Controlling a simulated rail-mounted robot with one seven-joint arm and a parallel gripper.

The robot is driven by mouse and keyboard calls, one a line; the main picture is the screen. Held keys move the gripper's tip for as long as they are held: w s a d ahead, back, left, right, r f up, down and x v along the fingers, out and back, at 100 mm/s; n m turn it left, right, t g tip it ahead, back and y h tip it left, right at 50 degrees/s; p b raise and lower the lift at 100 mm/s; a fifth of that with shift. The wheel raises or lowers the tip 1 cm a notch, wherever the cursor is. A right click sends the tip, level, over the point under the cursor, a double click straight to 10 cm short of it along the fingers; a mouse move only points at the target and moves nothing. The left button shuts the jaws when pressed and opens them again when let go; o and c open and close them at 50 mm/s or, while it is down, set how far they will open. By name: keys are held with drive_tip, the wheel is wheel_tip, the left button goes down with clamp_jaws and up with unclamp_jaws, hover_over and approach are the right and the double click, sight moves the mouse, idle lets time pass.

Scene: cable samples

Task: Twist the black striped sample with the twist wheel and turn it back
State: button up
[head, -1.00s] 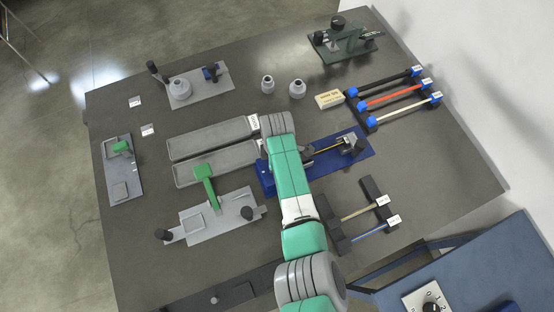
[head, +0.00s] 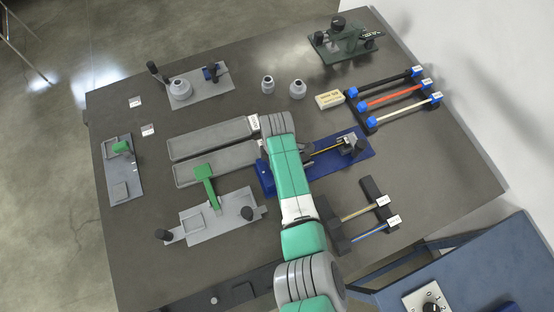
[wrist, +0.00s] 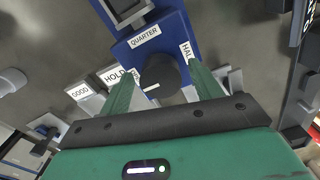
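The twist wheel is a black round knob (wrist: 160,75) with a white mark pointing left in the wrist view. It stands on the blue twist fixture (head: 361,157), by labels reading QUARTER, HALF and HOLD. My gripper (wrist: 160,74) is open, with its green fingers on either side of the wheel and small gaps visible. A thin yellowish sample (head: 328,148) lies along the blue fixture toward its right-hand clamp; its stripes are too small to make out.
A black rack (head: 372,188) with yellowish and blue samples stands right of my arm. Another rack (head: 352,104) holds black, red and white samples with blue ends. Two grey trays (head: 190,143) lie left of the blue fixture. A grey fixture with a green lever (head: 206,185) stands front left.

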drive_tip(key=shift+r, duration=0.1)
wheel_tip(320, 180, up, 8)
drive_tip(key=shift+f+p, duration=0.2)
drive_tip(key=shift+p, duration=0.45)
